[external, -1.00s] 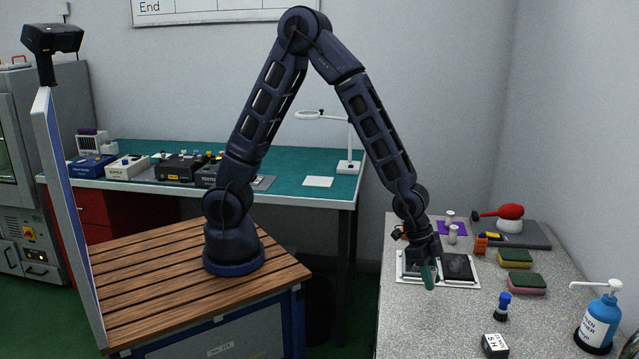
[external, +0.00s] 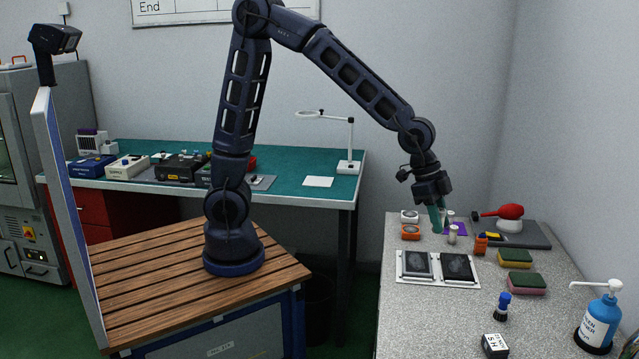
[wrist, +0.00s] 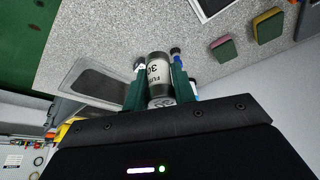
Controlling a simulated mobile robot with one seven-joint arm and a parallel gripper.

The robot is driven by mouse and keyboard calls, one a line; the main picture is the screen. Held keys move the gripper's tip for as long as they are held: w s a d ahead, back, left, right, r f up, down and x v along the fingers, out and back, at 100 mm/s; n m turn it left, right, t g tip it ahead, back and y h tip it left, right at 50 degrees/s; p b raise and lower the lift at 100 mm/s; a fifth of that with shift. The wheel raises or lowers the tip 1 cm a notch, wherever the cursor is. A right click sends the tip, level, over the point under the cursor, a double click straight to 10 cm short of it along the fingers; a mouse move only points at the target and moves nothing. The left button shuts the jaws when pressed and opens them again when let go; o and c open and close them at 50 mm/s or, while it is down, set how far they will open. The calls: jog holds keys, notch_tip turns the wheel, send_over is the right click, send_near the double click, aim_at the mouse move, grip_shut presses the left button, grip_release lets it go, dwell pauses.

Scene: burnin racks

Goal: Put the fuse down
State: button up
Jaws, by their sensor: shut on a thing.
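My gripper (external: 438,218) has green fingers and points down over the back part of the speckled counter, beside a purple mat (external: 462,230). In the wrist view its fingers (wrist: 159,88) are shut on the fuse (wrist: 158,72), a silver-grey cylinder with a printed label and metal end. In the external view the fingers hide most or all of the held fuse. I cannot tell whether it touches the counter. Two small pale cylinders (external: 453,235) stand at the purple mat, just right of the fingers.
A white-framed holder with two dark pads (external: 437,283) lies in front. An orange item (external: 480,244), sponges (external: 515,259) and a red-topped object (external: 509,213) stand right. The counter's left front is clear.

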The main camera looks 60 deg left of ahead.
jog(key=w+a+n+t+y, duration=0.1)
jog(key=w+a+n, duration=0.2)
jog(key=w+a, duration=0.65)
jog(key=w+a+n+t, duration=0.1)
jog(key=w+a+n, duration=0.35)
jog(key=w, duration=0.75)
jog(key=w+a+n+y, duration=0.1)
jog(key=w+a+n, duration=0.1)
jog(key=w+a, duration=0.5)
jog(key=w+a+f+n+t, duration=0.1)
jog(key=w+a, duration=0.2)
jog(key=a, duration=0.8)
jog(key=w+a+n+y, duration=0.1)
jog(key=w+a+n, duration=0.1)
jog(key=w+a, duration=0.45)
jog(key=n+y, duration=0.4)
jog(key=n, duration=0.6)
send_over(326, 174)
jog(key=shift+g, duration=0.4)
jog(key=f, duration=2)
jog(key=shift+s+d+f, duration=0.3)
jog(key=shift+s+d, duration=0.05)
jog(key=shift+s, duration=0.05)
jog(key=shift+f, duration=0.15)
